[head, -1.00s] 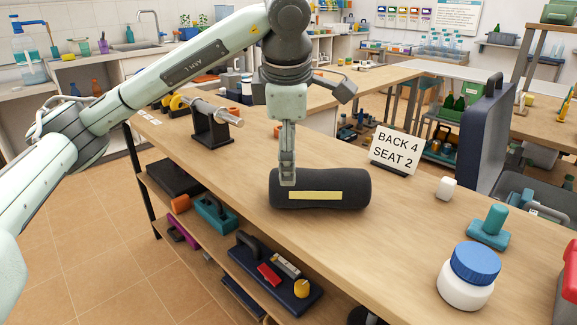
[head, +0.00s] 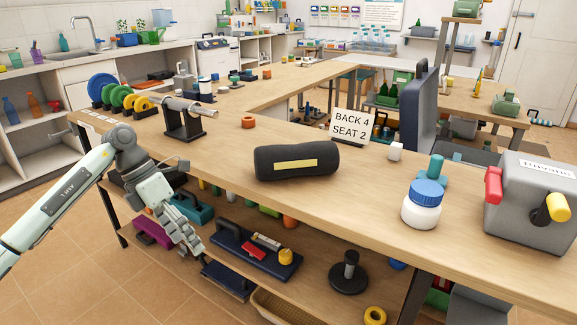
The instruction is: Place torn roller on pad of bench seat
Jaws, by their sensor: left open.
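A dark grey roller (head: 297,162) with a pale yellow strip along its side lies on the wooden workbench (head: 345,215). My left gripper (head: 190,240) is low at the left, beyond the bench's front edge and near the lower shelf, clear of the roller. It is open, with nothing seen in it. A dark upright pad (head: 421,110), seemingly the back of a bench seat, stands behind the workbench at the right. A dark flat surface (head: 468,152) beside it may be the seat pad, partly hidden by the workbench. My right gripper is not in view.
A sign reading "BACK 4 SEAT 2" (head: 352,126) stands behind the roller. A white jar with a blue lid (head: 423,205), a teal tool (head: 436,169) and a grey machine (head: 530,205) are at the right. A metal-rod stand (head: 184,121) is at the left.

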